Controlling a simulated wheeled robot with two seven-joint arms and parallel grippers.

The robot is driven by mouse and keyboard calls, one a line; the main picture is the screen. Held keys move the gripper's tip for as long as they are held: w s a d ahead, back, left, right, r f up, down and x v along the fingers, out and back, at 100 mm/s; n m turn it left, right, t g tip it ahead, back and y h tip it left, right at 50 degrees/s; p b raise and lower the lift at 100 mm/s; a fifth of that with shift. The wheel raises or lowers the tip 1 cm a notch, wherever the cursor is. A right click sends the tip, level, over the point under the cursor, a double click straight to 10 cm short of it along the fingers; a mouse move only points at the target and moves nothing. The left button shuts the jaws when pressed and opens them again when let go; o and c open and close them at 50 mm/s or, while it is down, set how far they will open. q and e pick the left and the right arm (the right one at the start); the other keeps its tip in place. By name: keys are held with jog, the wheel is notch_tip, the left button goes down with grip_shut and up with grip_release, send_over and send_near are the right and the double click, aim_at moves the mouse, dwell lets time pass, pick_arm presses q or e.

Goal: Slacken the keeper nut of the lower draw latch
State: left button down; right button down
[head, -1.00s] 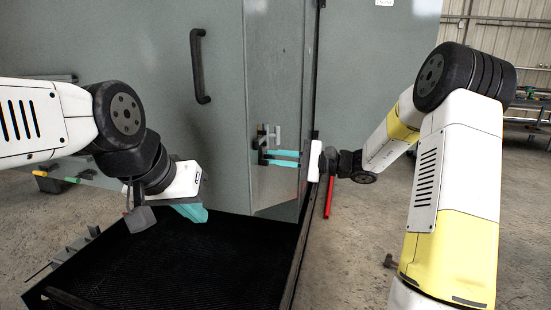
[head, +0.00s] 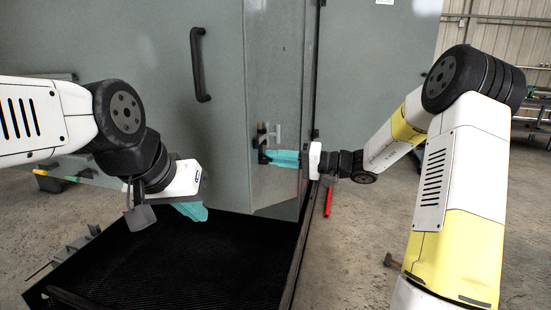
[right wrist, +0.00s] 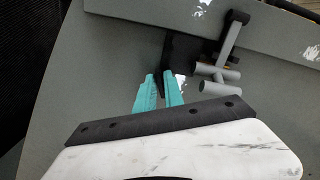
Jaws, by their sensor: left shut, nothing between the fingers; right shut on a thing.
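A draw latch (head: 273,134) with a grey T-shaped handle and dark parts sits on the grey enclosure's narrow door face; it also shows in the right wrist view (right wrist: 224,66). My right gripper (head: 270,157) has its teal fingers at a black bar (head: 262,151) of the latch. In the right wrist view the fingers (right wrist: 160,82) lie on either side of the lower end of this black bar (right wrist: 178,50), shut on it. I cannot make out the keeper nut apart from these dark parts. My left gripper (head: 195,212) is shut and empty, above the black floor tray at left.
The grey enclosure (head: 150,60) has a black door handle (head: 199,65). A black mesh tray (head: 190,265) lies in front. A red bar (head: 328,201) stands right of the tray's edge, below my right gripper.

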jog(key=n, duration=0.5)
jog(key=shift+f+n, duration=0.15)
jog(key=shift+n, duration=0.25)
dwell(0.4)
jog(key=c, duration=1.5)
grip_release()
jog(key=shift+w, duration=0.1)
jog(key=shift+d, duration=0.1)
jog(key=v, duration=0.7)
jog(key=shift+d, duration=0.35)
